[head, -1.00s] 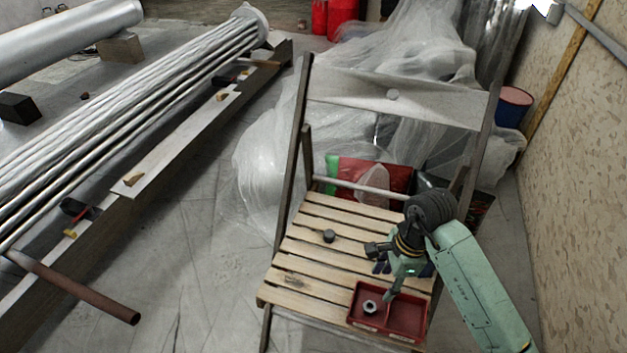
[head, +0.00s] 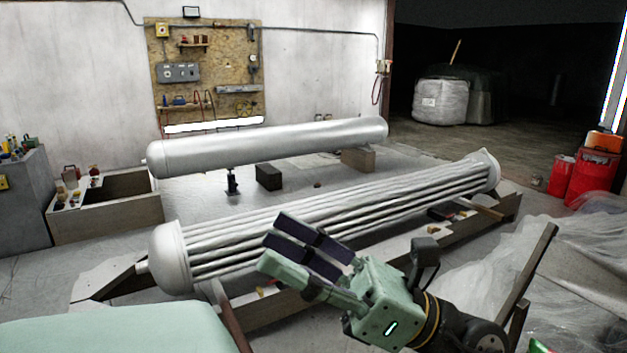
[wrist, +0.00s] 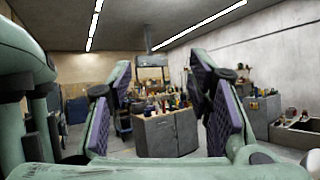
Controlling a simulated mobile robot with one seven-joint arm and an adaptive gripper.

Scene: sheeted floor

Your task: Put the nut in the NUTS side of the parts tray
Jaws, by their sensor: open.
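My gripper (head: 275,241) is open and empty, raised in front of the long tube bundle in the head view. Its two fingers with dark pads also frame the wrist view (wrist: 160,66), spread wide with nothing between them. The nut and the parts tray are not in view in either picture now.
The silver tube bundle (head: 340,212) lies behind my gripper, with a silver cylinder (head: 270,145) beyond it. Clear plastic sheeting (head: 590,260) covers the right side. The wrist view shows grey cabinets (wrist: 165,133) holding many items.

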